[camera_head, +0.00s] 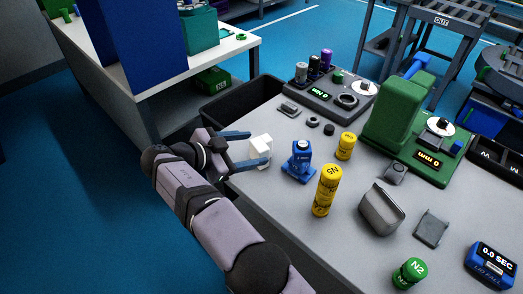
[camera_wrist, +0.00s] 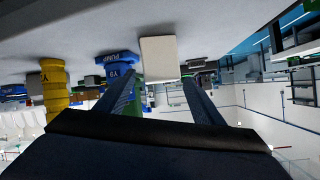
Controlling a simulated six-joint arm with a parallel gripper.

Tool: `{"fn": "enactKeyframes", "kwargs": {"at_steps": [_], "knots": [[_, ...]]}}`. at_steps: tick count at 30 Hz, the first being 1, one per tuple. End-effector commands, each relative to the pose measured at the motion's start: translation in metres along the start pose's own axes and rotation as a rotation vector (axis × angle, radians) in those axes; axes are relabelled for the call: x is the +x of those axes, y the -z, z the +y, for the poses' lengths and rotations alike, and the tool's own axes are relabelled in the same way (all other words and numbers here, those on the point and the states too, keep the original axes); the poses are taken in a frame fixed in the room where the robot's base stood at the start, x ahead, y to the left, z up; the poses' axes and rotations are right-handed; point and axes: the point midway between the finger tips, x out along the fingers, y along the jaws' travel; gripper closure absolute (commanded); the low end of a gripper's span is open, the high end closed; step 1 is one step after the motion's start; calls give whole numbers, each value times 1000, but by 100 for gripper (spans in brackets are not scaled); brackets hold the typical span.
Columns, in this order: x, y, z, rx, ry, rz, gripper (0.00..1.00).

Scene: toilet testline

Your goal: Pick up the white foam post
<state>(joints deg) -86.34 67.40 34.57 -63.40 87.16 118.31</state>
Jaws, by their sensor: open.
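The white foam post (camera_head: 261,145) is a small pale block standing near the left edge of the grey table. In the wrist view, which is upside down, the post (camera_wrist: 160,58) lies straight ahead, in line with the gap between my fingers. My gripper (camera_head: 256,148) is open, with its two blue fingers low over the table edge. Their tips reach one on each side of the post in the head view. In the wrist view the gripper (camera_wrist: 158,82) shows a gap on both sides. I cannot tell whether either finger touches the post.
A blue device (camera_head: 300,162) stands just right of the post. Two yellow cylinders, one tall (camera_head: 326,190) and one short (camera_head: 346,146), stand farther right. A black bin (camera_head: 243,102) sits beyond the table's left edge. A grey holder (camera_head: 381,208) lies on the right.

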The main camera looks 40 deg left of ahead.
Motion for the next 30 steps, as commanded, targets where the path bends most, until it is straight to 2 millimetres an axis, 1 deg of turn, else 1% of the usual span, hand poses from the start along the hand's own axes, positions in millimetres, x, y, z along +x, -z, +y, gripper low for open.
{"fn": "enactKeyframes", "kwargs": {"at_steps": [1,6,10,19,30], "knots": [[9,2,0,0,-4,2,38],[31,1,0,-1,-3,1,38],[41,1,0,-1,-1,0,38],[48,1,0,-1,-2,1,38],[90,-1,-1,0,-3,0,38]]}}
